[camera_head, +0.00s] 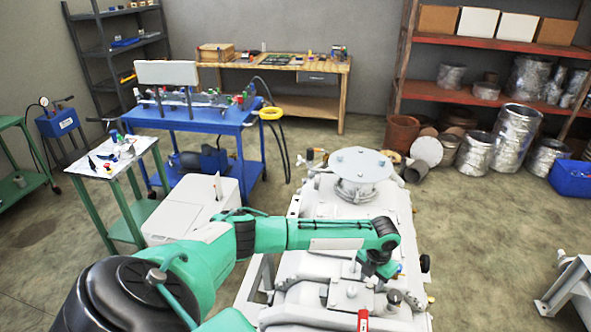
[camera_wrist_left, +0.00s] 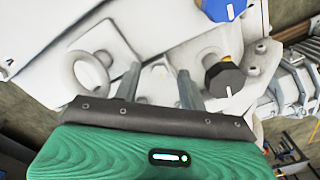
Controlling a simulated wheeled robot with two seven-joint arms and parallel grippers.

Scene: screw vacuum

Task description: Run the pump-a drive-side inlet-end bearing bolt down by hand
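Pump-a, a large pale grey machine (camera_head: 300,262), fills the lower middle of the head view. My left gripper (camera_head: 378,268) hangs low over its near part, partly hidden by my own wrist. In the left wrist view its two fingers (camera_wrist_left: 159,72) are apart, with no object visibly held between them. A black hex-headed piece with a white mark (camera_wrist_left: 225,80) stands just right of the fingers. A blue-topped piece with a white mark (camera_wrist_left: 222,9) is farther up. I cannot tell which piece is the drive-side inlet-end bearing bolt. My right gripper is out of view.
A pale ring-shaped lug (camera_wrist_left: 87,75) stands just left of the fingers. A dark knob (camera_head: 394,297) and a red item (camera_head: 363,320) are on the pump's near part. A small green-legged table (camera_head: 120,165) and a blue cart (camera_head: 190,120) stand to the left.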

